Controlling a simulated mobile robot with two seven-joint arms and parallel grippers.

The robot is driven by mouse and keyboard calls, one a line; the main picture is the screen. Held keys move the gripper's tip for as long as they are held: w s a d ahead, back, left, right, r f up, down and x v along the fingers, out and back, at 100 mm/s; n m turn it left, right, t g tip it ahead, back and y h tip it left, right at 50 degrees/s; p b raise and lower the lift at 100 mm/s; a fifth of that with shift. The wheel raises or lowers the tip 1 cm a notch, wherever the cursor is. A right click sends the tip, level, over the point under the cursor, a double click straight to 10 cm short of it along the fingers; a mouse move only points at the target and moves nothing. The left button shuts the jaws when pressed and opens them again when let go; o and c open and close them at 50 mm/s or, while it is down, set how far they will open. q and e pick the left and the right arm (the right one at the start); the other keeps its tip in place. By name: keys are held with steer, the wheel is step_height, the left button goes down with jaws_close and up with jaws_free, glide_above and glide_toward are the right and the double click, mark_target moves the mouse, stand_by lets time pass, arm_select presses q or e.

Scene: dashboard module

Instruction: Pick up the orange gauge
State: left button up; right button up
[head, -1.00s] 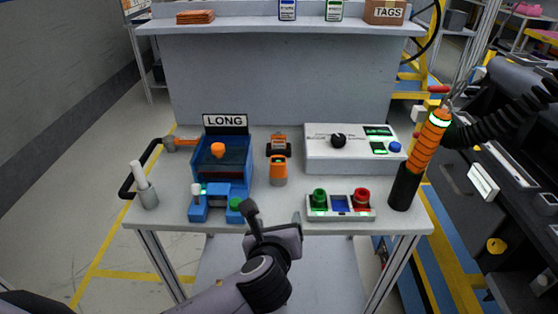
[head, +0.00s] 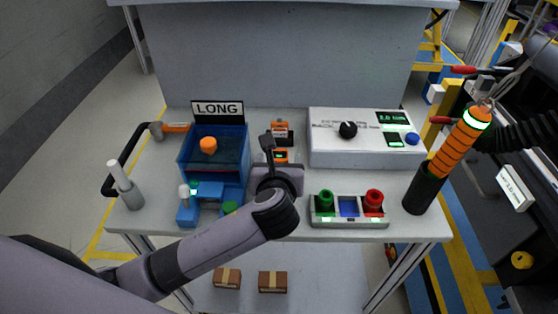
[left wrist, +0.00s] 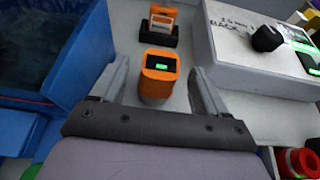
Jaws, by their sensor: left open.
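The orange gauge (head: 281,157) stands on the worktable, partly hidden behind my left gripper in the head view. In the left wrist view the gauge (left wrist: 160,72) is upright with a small green-lit display on top. My left gripper (left wrist: 158,82) is open, with one finger on each side of the gauge and a visible gap to each. Just behind the gauge, an orange piece (left wrist: 162,18) sits in a black holder (left wrist: 159,36). My right gripper is not in view.
Left of the gauge is a blue fixture (head: 213,178) with a LONG sign (head: 217,108). On the right are a white control box (head: 365,154), a button panel (head: 349,219) and an orange-striped cylinder in a black holder (head: 424,190). Two cartons (head: 272,282) lie below.

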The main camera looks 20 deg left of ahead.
arm_select(q)
steer(key=shift+x, duration=1.45)
steer(key=shift+r, duration=0.1)
steer(key=c, duration=1.1)
